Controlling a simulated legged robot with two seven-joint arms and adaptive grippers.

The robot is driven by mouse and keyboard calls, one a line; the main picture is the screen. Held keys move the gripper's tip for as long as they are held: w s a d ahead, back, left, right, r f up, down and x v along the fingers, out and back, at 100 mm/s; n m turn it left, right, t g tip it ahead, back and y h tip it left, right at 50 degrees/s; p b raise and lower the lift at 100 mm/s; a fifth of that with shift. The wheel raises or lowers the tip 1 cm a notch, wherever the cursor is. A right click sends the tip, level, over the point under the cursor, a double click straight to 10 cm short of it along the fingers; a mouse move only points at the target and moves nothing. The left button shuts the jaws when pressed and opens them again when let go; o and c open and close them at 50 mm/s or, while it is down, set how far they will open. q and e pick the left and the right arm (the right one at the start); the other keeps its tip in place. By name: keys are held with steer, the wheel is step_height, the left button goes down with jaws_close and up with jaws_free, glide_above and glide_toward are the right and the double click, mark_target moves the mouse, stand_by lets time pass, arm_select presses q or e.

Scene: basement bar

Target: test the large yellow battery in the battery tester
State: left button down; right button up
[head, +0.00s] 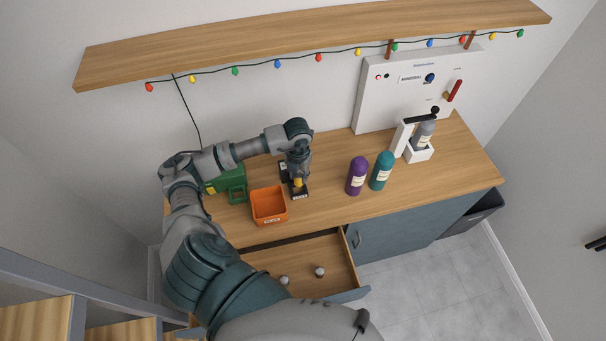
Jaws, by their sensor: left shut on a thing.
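My left gripper (298,171) points down over the back middle of the wooden counter. It is shut on the large yellow battery (298,183), of which only a small yellow part shows below the fingers. The black battery tester (301,195), with a pale label on its front, lies directly under the gripper. The battery's lower end is at the tester, but I cannot tell whether it touches the contacts. The gripper hides part of the tester. My right gripper is not in view.
An orange bin (269,205) stands left of the tester, with a green case (236,185) behind it. A purple bottle (356,176) and a teal bottle (380,171) stand to the right. Below, an open drawer (330,253) holds small round objects. The counter's right end (466,167) is clear.

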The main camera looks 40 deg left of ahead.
mark_target(300, 184)
arm_select(q)
steer(key=a+f, duration=0.1)
steer(key=a+f+b, duration=0.1)
steer(key=shift+s+f, duration=0.1)
steer(key=shift+f, duration=0.3)
steer(key=shift+s+d+f+b, duration=0.2)
steer(key=shift+d+f+b, duration=0.05)
steer(key=shift+b, duration=0.15)
steer(key=shift+w+d+f+b, duration=0.2)
steer(key=shift+d+f+b, duration=0.3)
steer(key=shift+f+b, duration=0.1)
steer(key=shift+w+d+f+b, duration=0.15)
steer(key=shift+d+f+b, duration=0.3)
steer(key=shift+f, duration=0.1)
steer(key=shift+a+f, duration=0.1)
steer(key=shift+f, duration=0.05)
steer(key=shift+s+a+f, duration=0.15)
steer(key=shift+a, duration=0.15)
steer(key=c, duration=0.7)
jaws_free()
steer(key=shift+a, duration=0.1)
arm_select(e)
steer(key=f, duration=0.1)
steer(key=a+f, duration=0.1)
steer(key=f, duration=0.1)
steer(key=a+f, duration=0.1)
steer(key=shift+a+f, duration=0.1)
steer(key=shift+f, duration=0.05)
